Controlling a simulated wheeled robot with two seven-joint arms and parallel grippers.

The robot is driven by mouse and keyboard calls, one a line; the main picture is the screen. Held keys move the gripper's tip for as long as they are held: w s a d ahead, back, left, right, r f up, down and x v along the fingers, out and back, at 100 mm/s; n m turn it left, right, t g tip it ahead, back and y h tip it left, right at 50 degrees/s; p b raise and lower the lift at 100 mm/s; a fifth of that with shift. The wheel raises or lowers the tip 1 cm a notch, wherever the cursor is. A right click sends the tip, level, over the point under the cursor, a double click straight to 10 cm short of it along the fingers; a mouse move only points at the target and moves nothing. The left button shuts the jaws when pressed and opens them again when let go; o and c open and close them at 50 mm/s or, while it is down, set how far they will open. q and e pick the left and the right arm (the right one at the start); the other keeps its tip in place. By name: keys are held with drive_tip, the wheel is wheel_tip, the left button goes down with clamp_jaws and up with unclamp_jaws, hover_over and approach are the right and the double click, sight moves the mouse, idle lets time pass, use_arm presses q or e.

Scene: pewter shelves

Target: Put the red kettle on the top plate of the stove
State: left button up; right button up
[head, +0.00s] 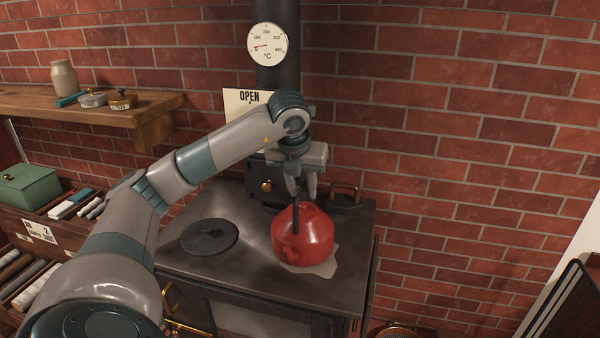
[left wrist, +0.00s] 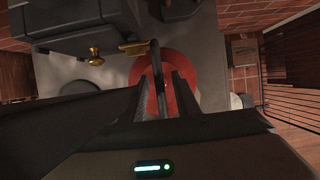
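The red kettle (head: 318,238) stands upright on the right part of the stove top (head: 185,262), over a pale irregular patch. It also shows in the left wrist view (left wrist: 188,66), seen from above with its dark handle. A round dark plate (head: 209,237) lies bare on the stove top, left of the kettle. My left gripper (head: 302,192) points down just above the kettle. Its fingers (left wrist: 163,88) are apart, with the dark handle between them; whether they touch it I cannot tell. My right gripper is in neither view.
A stove pipe with a dial gauge (head: 267,45) and an OPEN sign (head: 243,103) stand behind the stove. A wooden shelf (head: 95,112) with small jars is at left.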

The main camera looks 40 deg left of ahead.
use_arm(q)
drive_tip(key=shift+s+d+r+b, duration=0.2)
drive_tip(key=shift+r+b, duration=0.1)
drive_tip(key=shift+r, duration=0.25)
drive_tip(key=b+v, duration=0.1)
drive_tip(key=v, duration=0.7)
drive_tip(key=shift+a, duration=0.1)
drive_tip(key=shift+p+v, duration=0.35)
drive_tip(key=shift+v, duration=1)
drive_tip(key=shift+f, duration=0.1)
drive_tip(key=shift+s, duration=0.15)
